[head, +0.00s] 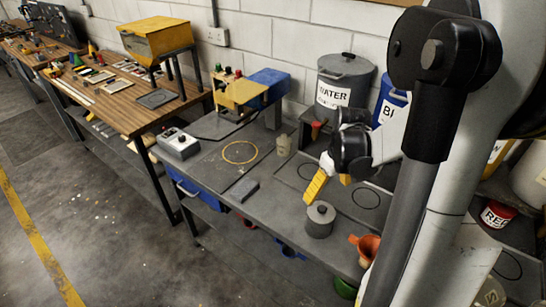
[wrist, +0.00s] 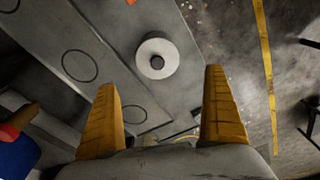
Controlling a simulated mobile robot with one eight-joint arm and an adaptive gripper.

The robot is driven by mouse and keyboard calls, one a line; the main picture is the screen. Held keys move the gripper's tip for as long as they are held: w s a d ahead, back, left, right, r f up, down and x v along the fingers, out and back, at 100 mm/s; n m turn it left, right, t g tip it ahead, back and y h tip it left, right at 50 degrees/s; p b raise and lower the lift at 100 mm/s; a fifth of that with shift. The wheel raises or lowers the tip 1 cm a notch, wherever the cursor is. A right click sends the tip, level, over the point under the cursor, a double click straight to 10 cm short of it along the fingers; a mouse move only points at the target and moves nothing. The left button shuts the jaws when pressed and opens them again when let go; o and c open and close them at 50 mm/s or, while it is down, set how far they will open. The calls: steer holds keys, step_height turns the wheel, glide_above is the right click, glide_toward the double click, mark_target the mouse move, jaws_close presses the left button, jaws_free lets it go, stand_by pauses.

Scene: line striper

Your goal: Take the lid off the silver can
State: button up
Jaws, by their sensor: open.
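A small silver-grey can (head: 318,228) stands upright on the grey bench near its front edge. Its round lid (head: 321,211) is on top and has a dark knob. In the wrist view the lid (wrist: 146,47) shows from above, beyond and between my fingertips. My gripper (head: 331,183) has yellow fingers and is above the bench, behind the can in the head view. In the wrist view my gripper (wrist: 160,82) is open with nothing between its fingers, apart from the can.
A large grey WATER can (head: 335,112) and a blue container (head: 391,100) stand at the back. An orange funnel (head: 367,247) is close to the silver can's right. My arm hides part of the right side.

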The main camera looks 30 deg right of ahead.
steer(key=b, duration=0.1)
glide_above(322, 208)
steer(key=s, duration=0.1)
steer(key=f, duration=0.4)
steer(key=shift+s+a+f, duration=0.2)
steer(key=shift+a+f, duration=0.05)
steer(key=shift+f, duration=0.15)
steer(key=f, duration=0.2)
steer(key=w+f+b, duration=0.1)
steer(key=f, duration=0.2)
steer(key=shift+w+d+f+b, duration=0.15)
steer(key=shift+d+f+b, duration=0.1)
steer(key=shift+f+b, duration=0.15)
steer(key=c, duration=1.2)
